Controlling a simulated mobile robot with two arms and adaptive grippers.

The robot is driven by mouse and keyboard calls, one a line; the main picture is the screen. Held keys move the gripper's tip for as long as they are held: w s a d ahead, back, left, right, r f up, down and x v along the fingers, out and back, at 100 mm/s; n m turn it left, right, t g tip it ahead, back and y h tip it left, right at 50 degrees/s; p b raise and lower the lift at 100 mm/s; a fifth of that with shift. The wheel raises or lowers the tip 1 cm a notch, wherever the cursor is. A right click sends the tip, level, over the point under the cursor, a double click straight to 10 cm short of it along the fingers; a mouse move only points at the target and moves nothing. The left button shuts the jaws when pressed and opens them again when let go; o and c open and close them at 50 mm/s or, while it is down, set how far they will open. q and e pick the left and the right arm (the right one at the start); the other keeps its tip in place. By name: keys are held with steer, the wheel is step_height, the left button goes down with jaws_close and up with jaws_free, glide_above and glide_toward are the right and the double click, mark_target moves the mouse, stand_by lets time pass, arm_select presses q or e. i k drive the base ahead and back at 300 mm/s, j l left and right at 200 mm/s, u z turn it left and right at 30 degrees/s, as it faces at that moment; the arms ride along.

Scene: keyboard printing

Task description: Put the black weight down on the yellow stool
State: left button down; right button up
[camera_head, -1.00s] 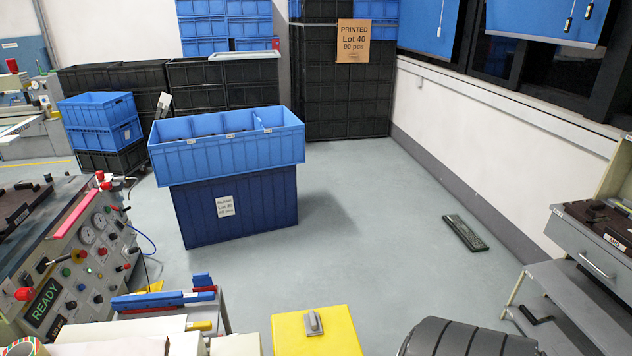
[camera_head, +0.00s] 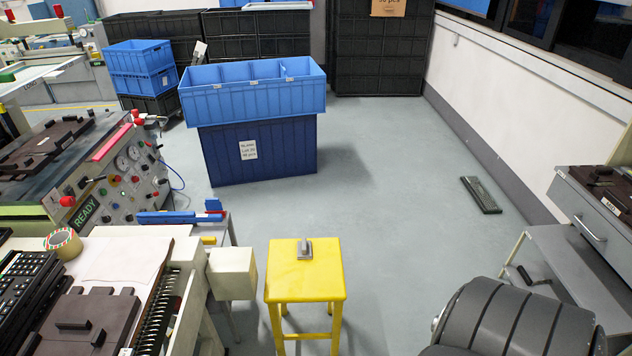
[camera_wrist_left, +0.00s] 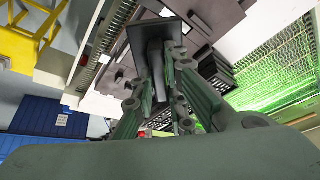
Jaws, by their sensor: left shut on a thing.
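The yellow stool (camera_head: 318,286) stands on the floor at the bottom middle of the head view. A small grey block with a raised grip (camera_head: 304,249) sits on its seat. In the left wrist view, my left gripper (camera_wrist_left: 160,82) is shut on the handle of the black weight (camera_wrist_left: 148,34), whose flat dark plate shows beyond the fingers. Part of the stool's yellow frame (camera_wrist_left: 28,38) shows at the upper left there, apart from the weight. My left gripper is outside the head view. My right gripper shows in neither view.
A workbench with a white sheet (camera_head: 118,268), dark plates (camera_head: 95,318) and a tape roll (camera_head: 64,243) lies left of the stool. Blue bins (camera_head: 255,90) stand behind it. The floor (camera_head: 400,205) between stool and right wall is mostly clear, with a dark keyboard (camera_head: 481,194).

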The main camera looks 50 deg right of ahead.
mark_target(305, 279)
steer(key=z, duration=1.05)
steer(key=i+l+z, duration=0.15)
steer(key=i, duration=0.25)
steer(key=i+l+z, duration=0.2)
steer(key=i+l, duration=0.3)
steer(key=i, duration=0.3)
